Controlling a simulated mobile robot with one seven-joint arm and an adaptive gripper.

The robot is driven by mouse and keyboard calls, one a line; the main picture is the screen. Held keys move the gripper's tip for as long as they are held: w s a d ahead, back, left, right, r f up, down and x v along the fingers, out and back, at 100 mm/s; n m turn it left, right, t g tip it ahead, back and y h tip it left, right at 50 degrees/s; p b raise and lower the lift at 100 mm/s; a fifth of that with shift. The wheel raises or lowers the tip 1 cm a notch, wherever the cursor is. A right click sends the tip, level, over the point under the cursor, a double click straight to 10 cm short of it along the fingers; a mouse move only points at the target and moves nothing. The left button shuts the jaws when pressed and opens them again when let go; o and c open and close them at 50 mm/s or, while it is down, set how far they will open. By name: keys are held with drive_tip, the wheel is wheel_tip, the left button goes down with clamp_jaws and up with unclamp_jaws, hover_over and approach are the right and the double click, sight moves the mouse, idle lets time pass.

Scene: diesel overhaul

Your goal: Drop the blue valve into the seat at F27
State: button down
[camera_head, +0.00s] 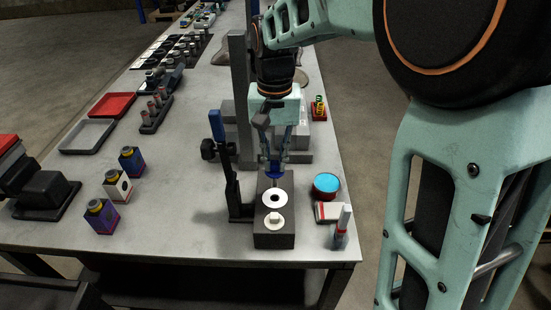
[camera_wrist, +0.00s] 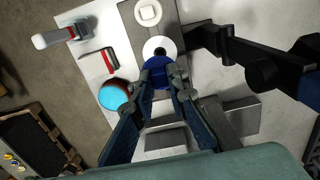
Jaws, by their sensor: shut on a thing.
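My gripper (camera_head: 275,158) points down over the far end of a dark block (camera_head: 274,240) near the table's front edge. Its fingers are shut on a blue valve (camera_head: 275,168). In the wrist view the blue valve (camera_wrist: 156,70) sits between the fingertips of my gripper (camera_wrist: 163,82). A white ring with a dark central hole (camera_head: 275,198) lies on the block, just nearer than the valve. In the wrist view the valve slightly overlaps the edge of this ring (camera_wrist: 155,43). A white piece (camera_head: 274,219) stands at the near end. No F27 label is legible.
A dark upright stand (camera_head: 234,195) is close left of the block. Several small bottles (camera_head: 118,185) stand left. Bare table lies between.

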drive_tip(key=shift+f+b, duration=1.4)
drive_tip(key=shift+f, duration=0.35)
drive_tip(key=shift+r, duration=0.2)
drive_tip(key=shift+p, duration=0.4)
drive_tip(key=shift+f, duration=0.2)
drive_tip(key=shift+f+b, duration=0.4)
drive_tip(key=shift+f, duration=0.05)
drive_tip(key=shift+f, duration=0.25)
drive_tip(key=shift+f+b, duration=0.3)
drive_tip(key=shift+f, duration=0.05)
drive_tip(key=shift+f, duration=0.25)
drive_tip(key=shift+f+b, duration=0.3)
drive_tip(key=shift+b, duration=0.1)
